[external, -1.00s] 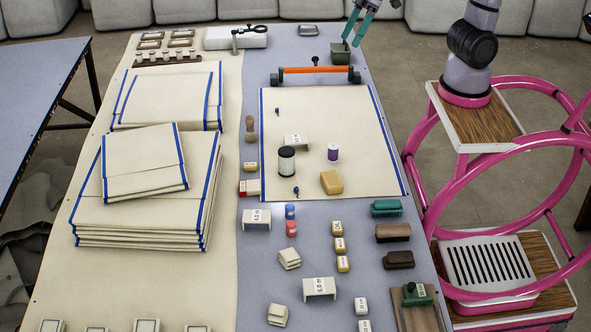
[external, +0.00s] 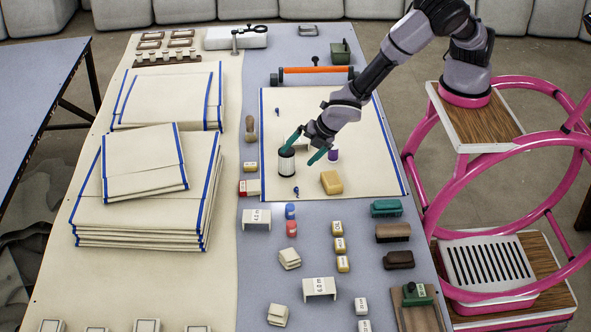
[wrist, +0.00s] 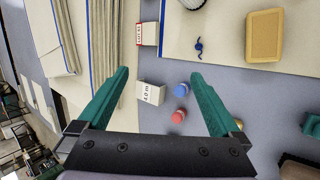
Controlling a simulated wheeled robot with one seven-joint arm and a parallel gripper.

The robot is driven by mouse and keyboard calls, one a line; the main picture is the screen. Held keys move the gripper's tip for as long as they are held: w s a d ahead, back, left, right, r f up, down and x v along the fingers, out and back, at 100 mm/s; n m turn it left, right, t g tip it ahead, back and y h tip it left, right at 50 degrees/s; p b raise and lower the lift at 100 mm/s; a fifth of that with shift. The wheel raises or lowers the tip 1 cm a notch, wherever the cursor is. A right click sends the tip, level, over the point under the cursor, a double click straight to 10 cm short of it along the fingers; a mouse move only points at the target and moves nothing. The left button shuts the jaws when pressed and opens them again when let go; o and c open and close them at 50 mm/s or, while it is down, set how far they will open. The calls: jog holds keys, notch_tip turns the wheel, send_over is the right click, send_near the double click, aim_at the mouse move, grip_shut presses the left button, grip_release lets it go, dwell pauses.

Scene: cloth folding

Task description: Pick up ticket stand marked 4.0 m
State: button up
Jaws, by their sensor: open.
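The ticket stand marked 4.0 m (external: 257,217) is a small white bent stand with a dark printed label. It stands on the grey-blue part of the table, just right of the cream cloth area. My gripper (external: 303,147) is open and empty, up and to the right of the stand in the external view, over the cream sheet. The teal fingers of my gripper (wrist: 158,75) are wide apart.
A blue spool (external: 290,211) and a red spool (external: 291,228) stand just right of the stand. A red-and-white box (external: 249,187) lies behind it. Stacked folded cloths (external: 145,235) are at left. A stand marked 6.0 m (external: 319,288) is nearer the front.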

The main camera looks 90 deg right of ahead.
jog(key=w+a+f+n+t+h, duration=0.1)
jog(key=w+a+f+n+t, duration=0.2)
jog(key=f+n, duration=0.5)
jog(key=n+t+y, duration=0.3)
jog(key=n+t, duration=0.1)
jog(key=n, duration=0.6)
send_near(258, 215)
jog(key=x, duration=1)
jog(key=c, duration=1.3)
